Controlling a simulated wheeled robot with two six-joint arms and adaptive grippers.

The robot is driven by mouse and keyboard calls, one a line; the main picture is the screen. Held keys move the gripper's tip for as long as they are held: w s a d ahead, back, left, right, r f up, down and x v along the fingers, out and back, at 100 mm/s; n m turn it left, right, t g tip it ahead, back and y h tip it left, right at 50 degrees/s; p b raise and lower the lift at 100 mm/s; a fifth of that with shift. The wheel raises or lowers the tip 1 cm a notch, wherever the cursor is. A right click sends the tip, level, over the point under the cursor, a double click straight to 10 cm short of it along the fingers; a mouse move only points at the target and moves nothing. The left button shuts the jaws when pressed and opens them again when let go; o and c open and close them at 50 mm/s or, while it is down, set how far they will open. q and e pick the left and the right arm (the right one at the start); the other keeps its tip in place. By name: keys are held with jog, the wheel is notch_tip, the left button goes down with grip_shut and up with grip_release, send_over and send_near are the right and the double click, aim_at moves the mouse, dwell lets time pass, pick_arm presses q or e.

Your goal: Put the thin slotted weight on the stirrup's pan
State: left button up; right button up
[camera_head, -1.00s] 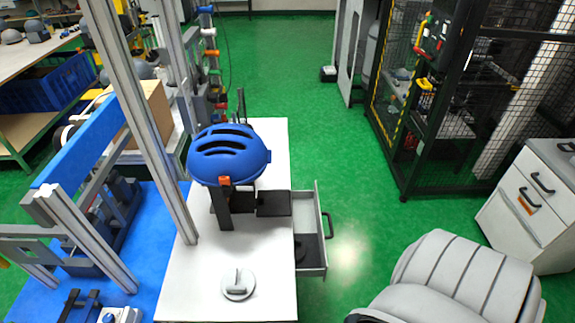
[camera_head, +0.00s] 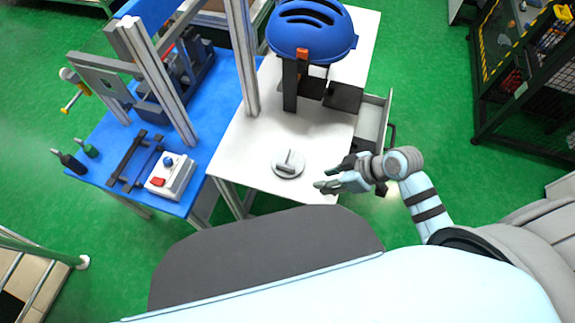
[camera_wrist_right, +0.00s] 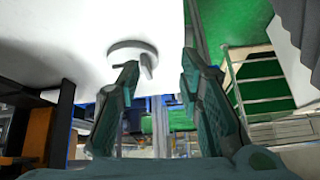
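A flat light-grey disc with a raised narrow bar (camera_head: 288,165), seemingly the thin slotted weight, lies on the white tabletop near its front edge. It also shows in the right wrist view (camera_wrist_right: 123,47), beyond the fingertips and left of the gap between them. My right gripper (camera_head: 326,179) is just right of the disc, apart from it, with its fingers spread and empty. It is also seen open in the right wrist view (camera_wrist_right: 160,64). I cannot make out the stirrup or its pan. My left gripper is not in view.
A blue helmet (camera_head: 310,35) on a dark stand is at the back of the white table (camera_head: 250,135). An open drawer (camera_head: 373,120) juts out on the right. Metal uprights (camera_head: 240,55) rise on the left, beside a blue bench (camera_head: 115,135) with a control box (camera_head: 170,175).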

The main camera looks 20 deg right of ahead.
jog(key=n+y, duration=0.2)
send_near(286, 166)
jog(key=shift+t, duration=0.4)
jog(key=x, duration=0.3)
jog(key=b+x, duration=0.1)
jog(key=x, duration=0.2)
jog(key=b+x, duration=0.1)
jog(key=x, duration=0.2)
jog(key=shift+s+f, duration=0.15)
jog(key=shift+s, duration=0.15)
grip_shut()
